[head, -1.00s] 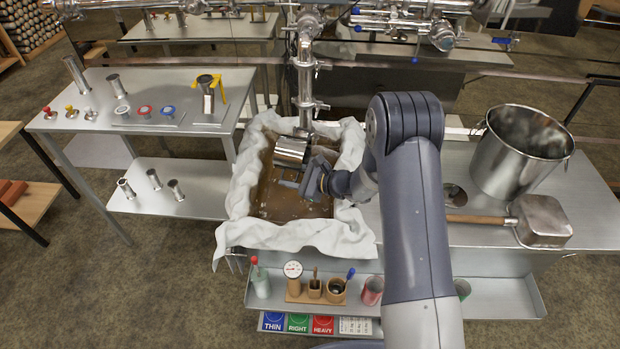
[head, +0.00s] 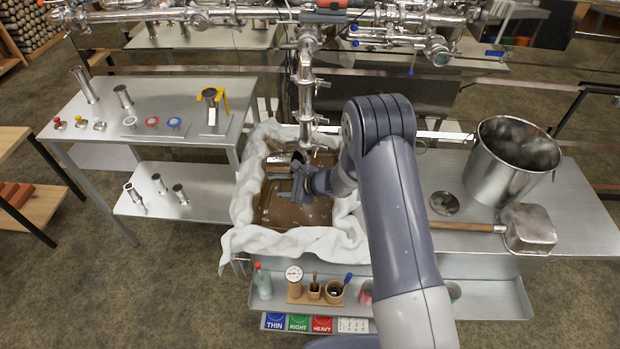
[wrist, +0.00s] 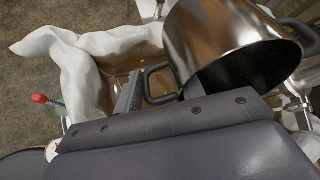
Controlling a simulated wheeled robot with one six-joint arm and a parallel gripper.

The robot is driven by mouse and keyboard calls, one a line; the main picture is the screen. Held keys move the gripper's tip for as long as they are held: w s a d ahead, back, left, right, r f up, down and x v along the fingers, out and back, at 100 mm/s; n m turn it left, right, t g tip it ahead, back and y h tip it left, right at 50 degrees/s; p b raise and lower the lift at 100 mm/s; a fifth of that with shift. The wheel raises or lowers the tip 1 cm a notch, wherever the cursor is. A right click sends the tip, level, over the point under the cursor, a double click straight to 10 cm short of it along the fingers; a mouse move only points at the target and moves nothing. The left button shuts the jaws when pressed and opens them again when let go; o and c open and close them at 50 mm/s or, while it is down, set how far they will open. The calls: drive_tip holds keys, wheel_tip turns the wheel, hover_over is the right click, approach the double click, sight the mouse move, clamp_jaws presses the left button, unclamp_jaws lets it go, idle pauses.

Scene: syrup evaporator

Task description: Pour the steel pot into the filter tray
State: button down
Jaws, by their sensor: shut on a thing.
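The steel pot (head: 279,158) is held over the filter tray, tilted, with part of it behind my gripper (head: 300,182). In the wrist view the pot (wrist: 205,38) shows its shiny wall and dark mouth, and my gripper (wrist: 140,92) is shut on its near handle (wrist: 157,84). The filter tray is lined with a draped white cloth (head: 290,240) and has brown liquid (head: 285,212) in it. I cannot make out a stream from the pot, and how much it holds is hidden.
Steel pipes (head: 304,80) stand just behind the tray. A large steel bucket (head: 510,160) and a wooden-handled scoop (head: 530,228) sit on the right counter. A side table (head: 165,85) with small fittings is at left. A front shelf (head: 490,298) holds small tools.

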drive_tip(key=h+p, duration=0.1)
drive_tip(key=p, duration=0.1)
drive_tip(key=f+g+h+p, duration=0.1)
drive_tip(key=p, duration=0.1)
drive_tip(key=h+p, duration=0.2)
drive_tip(key=shift+a+f+g, duration=0.15)
drive_tip(key=shift+f+g, duration=0.15)
drive_tip(key=shift+f, duration=0.05)
drive_tip(key=shift+f+h, duration=0.15)
drive_tip(key=shift+h, duration=0.45)
drive_tip(key=shift+w+a+f+n+g+h, duration=0.1)
drive_tip(key=shift+f+n+g+h, duration=0.2)
drive_tip(key=shift+h, duration=0.5)
drive_tip(key=shift+w+a+f+n+g+h+b, duration=0.1)
drive_tip(key=shift+w+a+n+g+h+b, duration=0.2)
drive_tip(key=shift+a+h+b, duration=1.1)
drive_tip(key=shift+w+a+f+m+g+h+b, duration=0.15)
drive_tip(key=shift+a+g+h+b, duration=0.2)
drive_tip(key=shift+h+b, duration=1.2)
drive_tip(key=shift+w+a+r+n+g+h+b, duration=0.1)
drive_tip(key=shift+w+a+n+g+h+b, duration=0.4)
drive_tip(key=shift+b, duration=1.9)
